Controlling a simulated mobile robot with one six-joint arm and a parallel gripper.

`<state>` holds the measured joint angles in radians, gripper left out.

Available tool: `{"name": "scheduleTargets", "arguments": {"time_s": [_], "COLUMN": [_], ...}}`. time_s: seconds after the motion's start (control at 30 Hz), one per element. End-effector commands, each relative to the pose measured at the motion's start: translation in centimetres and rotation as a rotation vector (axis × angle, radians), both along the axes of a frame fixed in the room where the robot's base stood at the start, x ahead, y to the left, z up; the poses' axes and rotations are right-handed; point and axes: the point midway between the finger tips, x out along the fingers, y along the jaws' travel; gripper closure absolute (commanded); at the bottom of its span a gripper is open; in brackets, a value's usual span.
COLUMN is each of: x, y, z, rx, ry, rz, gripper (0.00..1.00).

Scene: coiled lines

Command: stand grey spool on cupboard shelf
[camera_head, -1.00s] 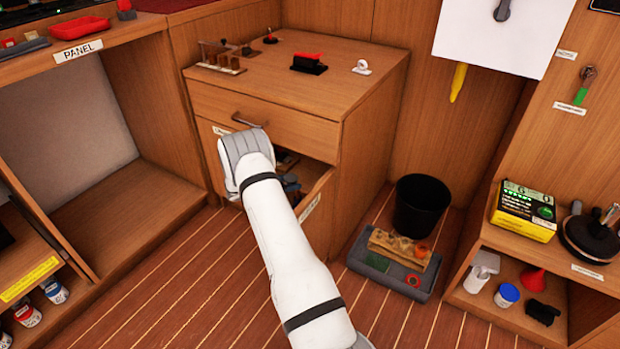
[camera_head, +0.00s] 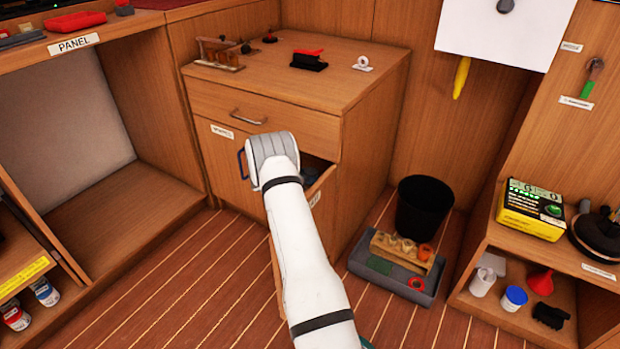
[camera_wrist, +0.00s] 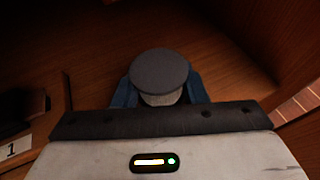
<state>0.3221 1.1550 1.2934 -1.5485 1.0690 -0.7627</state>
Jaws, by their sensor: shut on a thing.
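The grey spool (camera_wrist: 160,68) shows in the wrist view, with a dark grey round top and a paler body below. My gripper (camera_wrist: 160,93) is shut on it, with a blue finger on each side. Wooden surfaces lie around and beyond the spool. In the head view my white arm reaches to the front of the wooden cupboard (camera_head: 372,140), at the opening below its drawer. My wrist hides most of that opening, and the spool cannot be made out there. I cannot tell whether the spool touches a shelf.
A labelled wooden panel (camera_head: 313,197) stands out at the opening's right side. A black bin (camera_head: 423,207) and a grey tray (camera_head: 395,277) stand on the floor to the right. A numbered label (camera_wrist: 17,148) shows at the wrist view's left. The floor at left is clear.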

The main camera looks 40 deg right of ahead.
Motion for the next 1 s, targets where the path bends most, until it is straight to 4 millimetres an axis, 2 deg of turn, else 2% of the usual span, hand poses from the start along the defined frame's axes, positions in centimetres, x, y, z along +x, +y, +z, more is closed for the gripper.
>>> {"name": "scheduleTargets", "arguments": {"time_s": [0.13, 0.17, 0.47, 0.8, 1.0], "x": [0.0, 0.0, 0.0, 0.0, 0.0], "y": [0.0, 0.0, 0.0, 0.1, 3.2], "z": [-0.4, -0.4, -0.4, 0.2, 1.8], "rx": [0.000, 0.000, 0.000, 0.000, 0.001], "ry": [0.001, 0.000, 0.000, 0.000, 0.001], "rz": [-0.001, -0.001, -0.001, 0.000, 0.003], "gripper": [0.97, 0.59, 0.35, 0.33, 0.33]}}
